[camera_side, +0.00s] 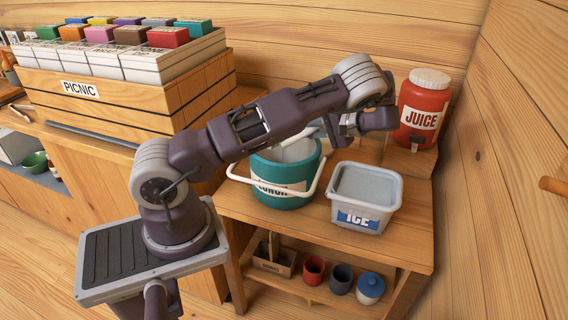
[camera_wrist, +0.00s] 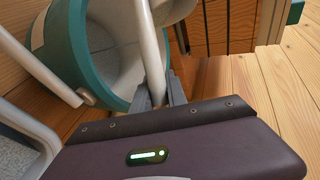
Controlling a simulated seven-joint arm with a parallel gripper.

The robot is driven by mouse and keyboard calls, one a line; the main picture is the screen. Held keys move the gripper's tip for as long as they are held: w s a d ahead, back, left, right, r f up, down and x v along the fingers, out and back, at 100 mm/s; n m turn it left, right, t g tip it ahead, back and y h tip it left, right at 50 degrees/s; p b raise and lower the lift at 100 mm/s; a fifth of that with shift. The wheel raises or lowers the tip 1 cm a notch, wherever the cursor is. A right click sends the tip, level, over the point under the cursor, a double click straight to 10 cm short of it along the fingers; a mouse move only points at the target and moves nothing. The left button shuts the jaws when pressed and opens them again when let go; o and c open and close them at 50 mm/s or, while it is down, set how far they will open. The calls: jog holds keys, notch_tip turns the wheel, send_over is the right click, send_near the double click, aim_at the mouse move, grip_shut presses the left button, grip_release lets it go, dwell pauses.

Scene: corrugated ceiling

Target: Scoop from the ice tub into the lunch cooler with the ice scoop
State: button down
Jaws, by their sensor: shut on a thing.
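The teal lunch cooler (camera_side: 285,191), with a white bail handle, stands on the small wooden table. The white ice tub (camera_side: 362,216), with a blue ICE label, stands to its right and holds pale grey ice. My gripper (camera_side: 330,127) is above and behind the cooler, partly hidden by my arm. In the wrist view my gripper (camera_wrist: 160,97) is shut on the light grey handle of the ice scoop (camera_wrist: 150,50). The scoop's head is at the cooler's mouth (camera_wrist: 78,60), tilted; its contents cannot be made out. The tub's rim (camera_wrist: 38,132) shows at the left.
A red juice dispenser (camera_side: 424,108) stands behind the tub at the right. A wooden PICNIC crate (camera_side: 120,105) with several colored-lid boxes is at the left. The cooler's bail handle (camera_side: 313,178) sticks out around its front. Cups and a jar sit on the lower shelf.

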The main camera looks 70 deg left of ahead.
jog(key=shift+w+a+r+m+g, duration=0.15)
jog(key=shift+w+m+g, duration=0.25)
jog(key=shift+w, duration=0.2)
dwell(0.4)
jog(key=shift+r+m+g, duration=0.1)
jog(key=shift+m+g, duration=0.5)
jog(key=shift+g, duration=0.1)
dwell(1.0)
jog(key=shift+m+g, duration=0.3)
jog(key=shift+m, duration=0.2)
dwell(0.5)
jog(key=shift+s+f+m+g, duration=0.2)
jog(key=shift+f+m+g, duration=0.3)
jog(key=shift+f+m, duration=0.1)
dwell(0.8)
